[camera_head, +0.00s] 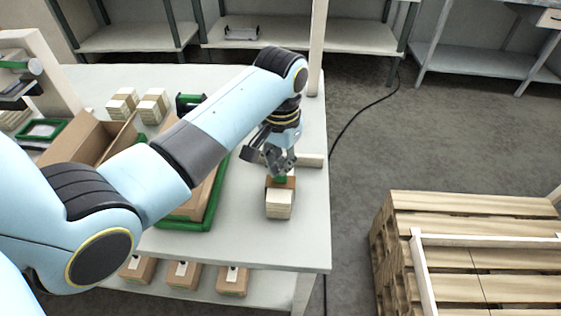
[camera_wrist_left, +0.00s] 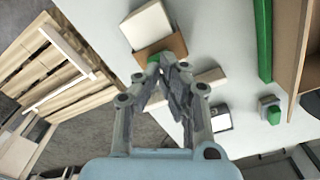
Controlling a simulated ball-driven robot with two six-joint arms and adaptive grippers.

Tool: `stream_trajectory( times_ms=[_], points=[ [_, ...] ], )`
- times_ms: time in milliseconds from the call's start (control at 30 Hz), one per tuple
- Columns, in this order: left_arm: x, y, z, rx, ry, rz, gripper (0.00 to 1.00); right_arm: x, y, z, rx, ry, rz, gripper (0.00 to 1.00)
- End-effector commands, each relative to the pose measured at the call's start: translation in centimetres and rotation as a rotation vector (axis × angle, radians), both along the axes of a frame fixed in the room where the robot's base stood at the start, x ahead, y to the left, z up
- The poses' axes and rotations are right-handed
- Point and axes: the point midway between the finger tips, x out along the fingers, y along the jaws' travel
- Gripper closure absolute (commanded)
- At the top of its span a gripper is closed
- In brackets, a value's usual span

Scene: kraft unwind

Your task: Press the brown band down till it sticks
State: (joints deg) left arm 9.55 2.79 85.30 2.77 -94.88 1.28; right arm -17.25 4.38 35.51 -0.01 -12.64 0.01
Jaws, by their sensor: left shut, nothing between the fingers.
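A pale block-like stack (camera_head: 279,206) stands on the table near its right edge. The brown band (camera_head: 291,182) lies across the far part of the stack. In the left wrist view the band (camera_wrist_left: 175,45) shows beside the stack's pale top (camera_wrist_left: 148,27). My left gripper (camera_head: 281,172) points down with its fingers shut, right over the band. In the wrist view its fingertips (camera_wrist_left: 164,66) are at the band's edge. A small green piece (camera_wrist_left: 153,60) shows at the tips. The fingers hide part of the band, and I cannot tell whether they touch it. My right gripper is out of view.
A green-rimmed tray (camera_head: 187,224) and an open cardboard box (camera_head: 88,141) lie left of the stack. Small pale stacks (camera_head: 152,106) stand farther back. A pale bar (camera_head: 310,160) lies just beyond the gripper. Wooden pallets (camera_head: 470,245) stand on the floor at right.

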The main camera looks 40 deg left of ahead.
Motion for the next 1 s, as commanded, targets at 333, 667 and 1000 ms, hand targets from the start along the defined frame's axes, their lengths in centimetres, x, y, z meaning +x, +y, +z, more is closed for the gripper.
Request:
stream_trajectory(
  times_ms=[333,667,1000],
  points=[
    [0.00,0.01,0.00,0.000,0.000,0.000,1.00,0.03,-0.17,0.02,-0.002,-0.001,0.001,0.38],
    [0.00,0.01,-0.11,0.000,0.000,0.000,1.00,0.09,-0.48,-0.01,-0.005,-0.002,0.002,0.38],
    [0.00,0.00,-0.76,0.000,0.000,0.000,1.00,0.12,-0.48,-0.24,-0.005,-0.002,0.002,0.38]
  ],
)
